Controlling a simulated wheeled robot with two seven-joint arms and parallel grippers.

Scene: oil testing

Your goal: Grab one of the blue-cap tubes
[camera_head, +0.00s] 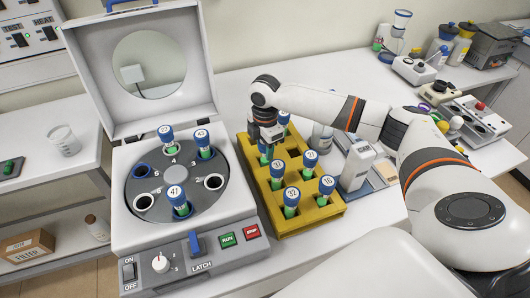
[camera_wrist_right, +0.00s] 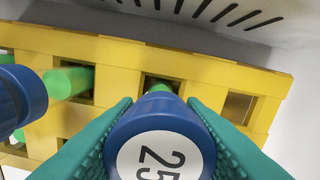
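Several blue-cap tubes with green contents stand in the yellow rack (camera_head: 306,219), among them those marked 32 (camera_head: 291,198), 16 (camera_head: 326,187) and 21 (camera_head: 310,160). My right gripper (camera_head: 266,142) is over the rack's back left part. In the wrist view its teal fingers (camera_wrist_right: 160,100) lie against both sides of the cap of tube 25 (camera_wrist_right: 160,150), with no clear gap. Below the cap, green shows at a rack hole (camera_wrist_right: 158,88); I cannot tell if the tube is raised. Another blue-cap tube (camera_wrist_right: 22,95) is close on the left. My left gripper is not in view.
A centrifuge (camera_head: 130,235) with its lid open stands left of the rack. Its rotor (camera_head: 172,182) holds several blue-cap tubes and has empty slots. More instruments and bottles line the table behind my arm.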

